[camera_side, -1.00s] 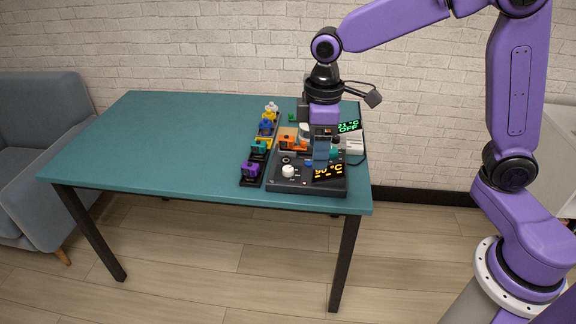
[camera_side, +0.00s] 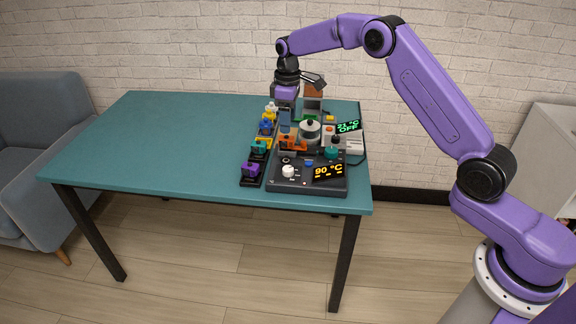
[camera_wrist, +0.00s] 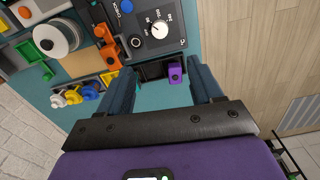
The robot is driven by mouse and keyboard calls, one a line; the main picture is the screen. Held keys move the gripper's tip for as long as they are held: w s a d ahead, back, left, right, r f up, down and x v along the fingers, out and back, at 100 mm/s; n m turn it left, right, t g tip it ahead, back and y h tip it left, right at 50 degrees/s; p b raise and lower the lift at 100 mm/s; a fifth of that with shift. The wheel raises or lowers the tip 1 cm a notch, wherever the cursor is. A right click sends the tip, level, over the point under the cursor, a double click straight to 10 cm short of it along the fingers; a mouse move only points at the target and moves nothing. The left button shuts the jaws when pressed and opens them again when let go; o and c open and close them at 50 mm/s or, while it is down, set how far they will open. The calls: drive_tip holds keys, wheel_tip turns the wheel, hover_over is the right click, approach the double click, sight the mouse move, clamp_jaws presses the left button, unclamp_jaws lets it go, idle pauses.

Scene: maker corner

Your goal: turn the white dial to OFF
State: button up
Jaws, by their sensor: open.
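The white dial (camera_side: 288,171) sits at the front left of a black control unit (camera_side: 283,187) on the teal table. It also shows in the wrist view (camera_wrist: 159,29), with white scale marks around it; I cannot read its setting surely. The unit's display (camera_side: 328,172) reads 90 °C in amber. My gripper (camera_side: 285,119) is open and empty, pointing down behind and above the dial. In the wrist view my gripper's two fingers (camera_wrist: 163,85) stand apart, with the dial beyond them and no contact.
A rack of coloured pieces (camera_side: 250,181) runs along the unit's left side. A silver lidded pot (camera_side: 309,132), orange clamp (camera_side: 293,143) and teal knob (camera_side: 332,153) crowd behind the dial. A second display (camera_side: 348,127) reads 21 °C OFF. The table's left side is clear.

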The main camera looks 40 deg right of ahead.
sight(288, 168)
wheel_tip(288, 168, down, 17)
drive_tip(key=shift+f, duration=0.15)
idle(0.5)
drive_tip(key=c, duration=1.1)
